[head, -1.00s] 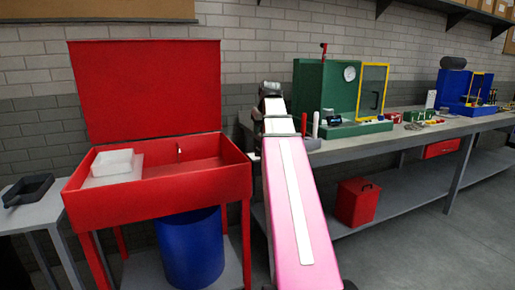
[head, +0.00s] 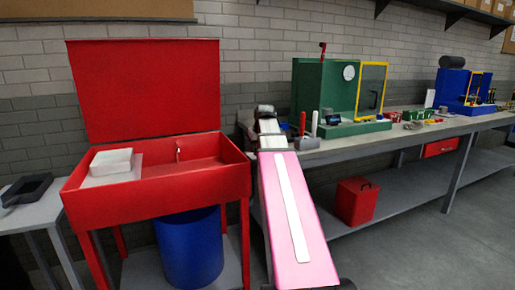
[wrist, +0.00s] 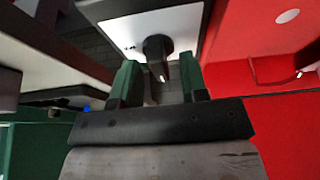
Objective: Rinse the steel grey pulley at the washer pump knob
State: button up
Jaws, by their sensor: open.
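My gripper (wrist: 158,84) shows in the wrist view with its two green fingers apart. A black knob (wrist: 156,46) on a white plate (wrist: 122,33) stands between and just beyond the fingertips; I cannot tell whether they touch it. The knob is not visible in the head view, where my arm covers that area. The red washer (head: 150,199) stands at left in the head view with its lid raised, and its red wall (wrist: 283,125) fills the right of the wrist view. I cannot make out the steel grey pulley with certainty.
A white block (head: 112,161) sits in the washer basin. A blue drum (head: 190,250) stands under it. The bench (head: 360,146) to the right carries a green cabinet (head: 318,92) and small parts. A red box (head: 357,203) is on the lower shelf. Floor at right is clear.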

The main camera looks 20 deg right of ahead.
grip_shut()
jog(key=shift+m+h, duration=0.7)
jog(key=shift+m, duration=1)
grip_release()
jog(key=v, duration=1)
jog(key=shift+r, duration=0.4)
jog(key=shift+s+a, duration=0.1)
jog(key=shift+s, duration=0.05)
